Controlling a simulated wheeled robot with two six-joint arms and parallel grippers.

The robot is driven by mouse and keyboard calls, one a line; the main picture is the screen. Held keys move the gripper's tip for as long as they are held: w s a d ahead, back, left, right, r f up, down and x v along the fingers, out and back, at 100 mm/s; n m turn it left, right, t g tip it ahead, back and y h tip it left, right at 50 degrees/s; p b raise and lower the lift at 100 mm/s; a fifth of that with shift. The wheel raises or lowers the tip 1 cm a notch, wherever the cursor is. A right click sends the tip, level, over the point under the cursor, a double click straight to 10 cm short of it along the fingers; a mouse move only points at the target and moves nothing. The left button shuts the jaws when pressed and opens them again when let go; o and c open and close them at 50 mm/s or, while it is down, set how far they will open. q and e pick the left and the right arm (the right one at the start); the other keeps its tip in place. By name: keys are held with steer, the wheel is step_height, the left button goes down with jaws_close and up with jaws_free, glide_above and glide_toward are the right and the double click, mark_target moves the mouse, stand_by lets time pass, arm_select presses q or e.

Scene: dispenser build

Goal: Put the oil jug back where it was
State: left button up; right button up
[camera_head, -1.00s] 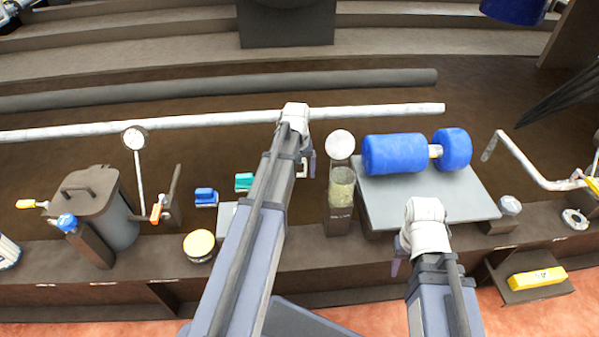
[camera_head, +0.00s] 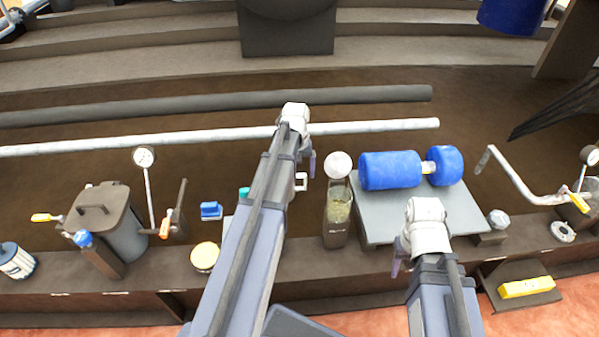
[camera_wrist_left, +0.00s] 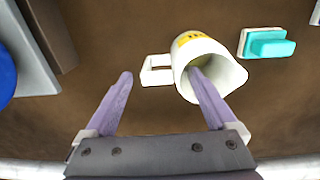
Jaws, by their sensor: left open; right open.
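The oil jug (camera_wrist_left: 208,65) is a white jug with a yellow label and a dark open mouth in the left wrist view. Its square handle (camera_wrist_left: 147,76) points left, between the tips of my open left gripper (camera_wrist_left: 160,76). The right finger overlaps the jug's mouth in the picture; I cannot tell whether it touches. In the head view my left gripper (camera_head: 307,164) and its arm hide most of the jug; only the white handle (camera_head: 301,182) shows. My right gripper (camera_head: 398,262) is open and empty in front of the grey platform.
A clear container (camera_head: 338,212) of yellowish liquid stands just right of my left arm. A blue roller (camera_head: 390,170) lies on the grey platform (camera_head: 375,221). A teal block (camera_wrist_left: 268,44) is beside the jug. A lidded pot (camera_head: 118,228) stands at left.

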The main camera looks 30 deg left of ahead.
arm_select(q)
step_height(320, 180, up, 6)
steer(key=p, duration=0.4)
steer(key=shift+a+f, duration=0.1)
steer(key=shift+f, duration=0.15)
steer(key=shift+c, duration=0.3)
stand_by(0.5)
